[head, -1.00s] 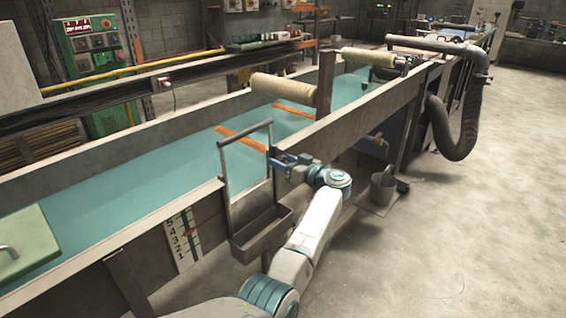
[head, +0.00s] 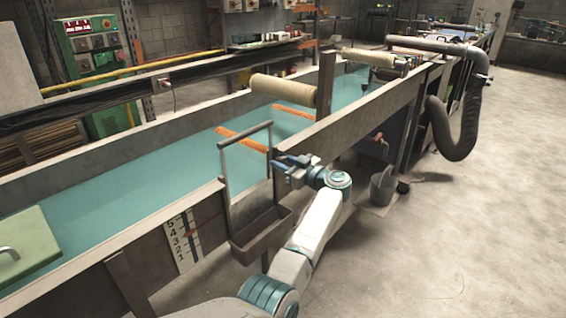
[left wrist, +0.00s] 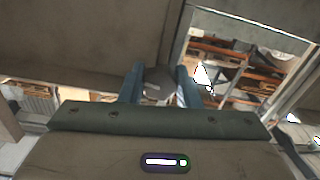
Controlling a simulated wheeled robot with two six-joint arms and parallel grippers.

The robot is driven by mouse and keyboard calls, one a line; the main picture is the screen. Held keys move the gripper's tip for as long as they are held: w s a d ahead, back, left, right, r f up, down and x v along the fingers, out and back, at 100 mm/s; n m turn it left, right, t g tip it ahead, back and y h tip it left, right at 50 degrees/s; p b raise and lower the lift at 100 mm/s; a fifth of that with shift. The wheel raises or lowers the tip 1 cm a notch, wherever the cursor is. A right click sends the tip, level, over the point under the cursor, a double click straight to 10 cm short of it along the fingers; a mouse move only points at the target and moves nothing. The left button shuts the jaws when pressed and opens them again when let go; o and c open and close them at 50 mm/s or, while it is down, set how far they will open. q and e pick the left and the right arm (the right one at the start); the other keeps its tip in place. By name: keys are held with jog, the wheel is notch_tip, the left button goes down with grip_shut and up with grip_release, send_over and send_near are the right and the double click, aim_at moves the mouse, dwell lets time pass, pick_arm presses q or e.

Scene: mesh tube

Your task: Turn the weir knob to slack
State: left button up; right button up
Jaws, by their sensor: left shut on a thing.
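My left gripper (head: 279,161) is at the near side wall of the long water channel, beside the right post of the weir frame (head: 226,172). In the left wrist view its two blue fingers (left wrist: 159,76) are closed around a dark rounded knob (left wrist: 158,86), which I take to be the weir knob. The knob's markings cannot be read. In the head view the fingers and wrist hide the knob. A white scale plate (head: 178,250) with dark numerals and a red pointer (head: 188,235) is on the channel wall to the left. My right gripper is not in view.
A grey trough (head: 262,240) hangs below the weir frame, close to my left arm. Rollers (head: 284,89) and orange bars (head: 240,140) span the channel. A grey bucket (head: 383,188) stands to the right. The floor (head: 440,260) at right is clear.

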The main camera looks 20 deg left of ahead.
pick_arm(q)
jog(key=shift+n, duration=1.7)
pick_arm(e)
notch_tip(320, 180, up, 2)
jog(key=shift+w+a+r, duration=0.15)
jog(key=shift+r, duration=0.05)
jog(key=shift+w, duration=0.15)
pick_arm(q)
jog(key=o, duration=1)
jog(key=shift+d+b, duration=0.15)
jog(key=shift+b, duration=0.15)
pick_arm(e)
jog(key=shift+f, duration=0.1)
